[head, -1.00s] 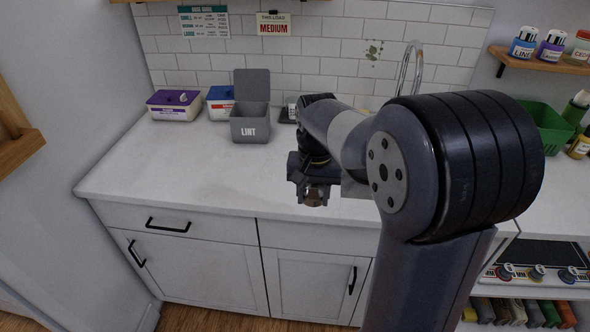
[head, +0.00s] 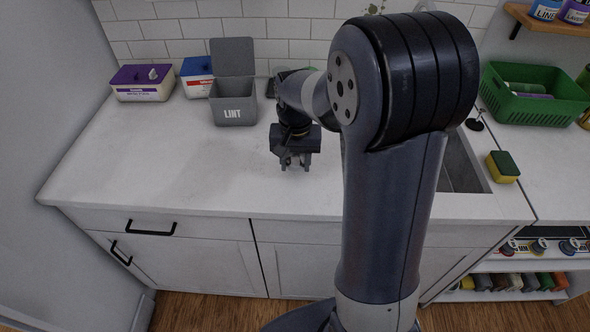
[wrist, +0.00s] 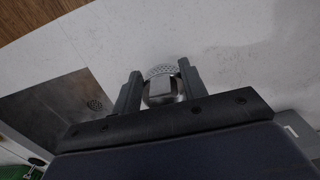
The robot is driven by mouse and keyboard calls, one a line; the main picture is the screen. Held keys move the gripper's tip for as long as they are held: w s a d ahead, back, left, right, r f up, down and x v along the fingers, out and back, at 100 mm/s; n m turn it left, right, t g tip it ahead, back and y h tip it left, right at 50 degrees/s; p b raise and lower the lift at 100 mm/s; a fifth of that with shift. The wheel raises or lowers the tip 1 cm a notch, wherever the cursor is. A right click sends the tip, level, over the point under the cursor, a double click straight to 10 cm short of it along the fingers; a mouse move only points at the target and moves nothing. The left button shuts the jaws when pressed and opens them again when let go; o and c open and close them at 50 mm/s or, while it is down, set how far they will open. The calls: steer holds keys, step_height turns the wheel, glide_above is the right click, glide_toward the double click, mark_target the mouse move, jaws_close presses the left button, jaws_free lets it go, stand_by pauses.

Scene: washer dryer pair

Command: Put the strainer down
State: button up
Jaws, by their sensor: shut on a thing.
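My gripper (wrist: 161,86) points down over the white counter, with its two fingers on either side of the strainer (wrist: 160,71). The strainer is a small round metal piece with a perforated rim, and the fingers are shut on it. In the head view my gripper (head: 293,162) is over the counter just left of the sink, and the strainer is too small and shaded there to make out clearly. I cannot tell whether it touches the counter (head: 180,165).
The metal sink (wrist: 75,106) with a drain lies to the left in the wrist view. A grey LINT bin (head: 234,112) with its lid up stands at the back, beside a purple-lidded box (head: 143,92) and a blue-lidded box (head: 196,84). A sponge (head: 503,167) and green basket (head: 530,98) are right.

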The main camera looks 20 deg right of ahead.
mark_target(295, 165)
steer(key=shift+f, duration=2)
steer(key=shift+f, duration=0.15)
steer(key=o, duration=1)
step_height(295, 165, up, 12)
steer(key=shift+r, duration=0.2)
